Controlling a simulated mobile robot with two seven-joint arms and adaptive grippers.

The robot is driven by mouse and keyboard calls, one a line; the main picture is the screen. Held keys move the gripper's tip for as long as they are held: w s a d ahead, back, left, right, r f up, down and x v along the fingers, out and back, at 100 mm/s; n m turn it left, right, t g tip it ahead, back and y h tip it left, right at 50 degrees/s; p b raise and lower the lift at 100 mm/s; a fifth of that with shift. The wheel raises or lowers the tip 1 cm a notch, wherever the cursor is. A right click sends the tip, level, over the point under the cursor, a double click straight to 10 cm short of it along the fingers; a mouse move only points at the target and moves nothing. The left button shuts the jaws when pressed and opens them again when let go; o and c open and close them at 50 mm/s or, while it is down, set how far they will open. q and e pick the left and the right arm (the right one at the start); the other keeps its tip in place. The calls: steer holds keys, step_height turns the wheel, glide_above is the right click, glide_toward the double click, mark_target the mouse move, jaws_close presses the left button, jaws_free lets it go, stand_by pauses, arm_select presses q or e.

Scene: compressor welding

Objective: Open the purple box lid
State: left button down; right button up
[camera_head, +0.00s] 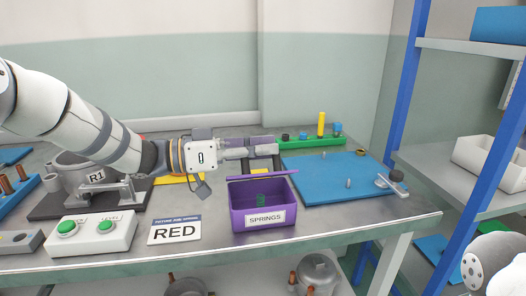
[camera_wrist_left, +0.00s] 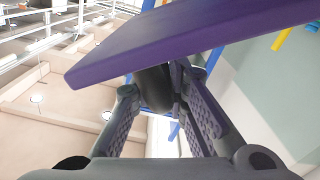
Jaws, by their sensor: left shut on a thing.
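The purple box (camera_head: 247,222), labelled SPRINGS, stands near the table's front edge. Its top is uncovered toward me, and a green spring (camera_head: 261,199) shows inside. The purple lid (camera_head: 262,175) shows as a thin, slightly tilted strip above the box's back rim. In the left wrist view the lid (camera_wrist_left: 190,42) is a broad slab across the top. My left gripper (camera_head: 262,152) is behind and above the box, reaching from the left. Its fingers (camera_wrist_left: 165,110) are shut on a dark part at the lid, likely its handle, partly hidden. My right gripper is out of view.
A RED sign (camera_head: 174,232) and a white box with green buttons (camera_head: 92,234) stand left of the purple box. A blue mat (camera_head: 335,180) with small parts lies to the right. A green rack (camera_head: 310,142) stands behind. Blue shelf posts (camera_head: 408,85) rise at the right.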

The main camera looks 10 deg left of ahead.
arm_select(q)
steer(key=shift+w+a, duration=0.1)
steer(key=shift+a, duration=0.05)
steer(key=c, duration=1.6)
jaws_free()
steer(key=shift+w+f, duration=0.1)
steer(key=v, duration=1.2)
